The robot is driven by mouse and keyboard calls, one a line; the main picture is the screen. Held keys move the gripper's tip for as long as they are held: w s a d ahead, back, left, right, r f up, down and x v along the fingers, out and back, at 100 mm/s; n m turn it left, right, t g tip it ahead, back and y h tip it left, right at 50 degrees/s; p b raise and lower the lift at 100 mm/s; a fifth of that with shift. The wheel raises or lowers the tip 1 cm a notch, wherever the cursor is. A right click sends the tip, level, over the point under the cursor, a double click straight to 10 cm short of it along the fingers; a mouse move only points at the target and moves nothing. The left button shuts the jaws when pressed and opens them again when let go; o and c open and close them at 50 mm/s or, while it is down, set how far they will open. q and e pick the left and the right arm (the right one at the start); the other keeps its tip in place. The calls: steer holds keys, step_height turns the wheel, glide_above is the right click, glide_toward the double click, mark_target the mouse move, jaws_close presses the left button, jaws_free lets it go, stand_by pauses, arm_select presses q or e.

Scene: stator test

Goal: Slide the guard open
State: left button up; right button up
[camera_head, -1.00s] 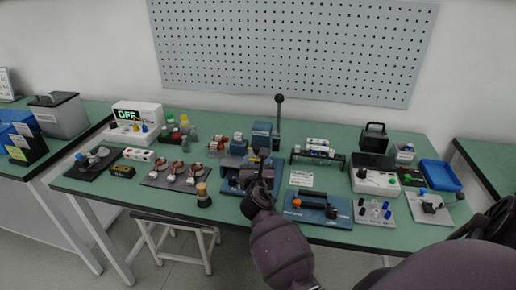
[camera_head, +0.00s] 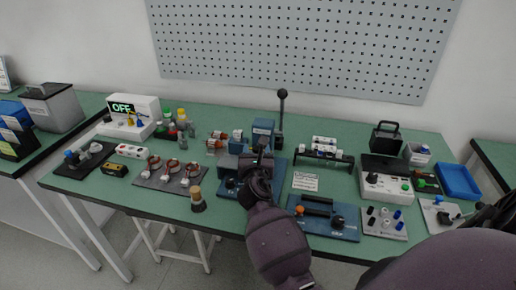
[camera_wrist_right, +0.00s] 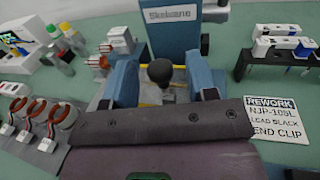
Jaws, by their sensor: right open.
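The blue press station (camera_head: 262,133), with a tall black lever, stands at the middle of the bench. In the right wrist view its blue upright (camera_wrist_right: 174,28) reads "Skelwane". A black ball knob (camera_wrist_right: 161,71) stands in front of that, between two blue blocks, with a thin yellow edge beside it. Which part is the guard is hard to tell, as my wrist hides the station's front. My right gripper (camera_head: 262,149) is open over the station's front, close to the knob; I cannot tell whether it touches.
A mat with several copper-wound stators (camera_head: 170,176) lies left; a wooden-topped stamp (camera_head: 197,200) stands at the front. A blue fixture plate (camera_head: 325,222) lies right of my arm. A black rack (camera_head: 323,156), a white control box (camera_head: 384,188) and a blue tray (camera_head: 458,181) are farther right.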

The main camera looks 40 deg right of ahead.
steer(key=shift+w+d, duration=0.15)
steer(key=shift+c, duration=0.3)
jaws_close()
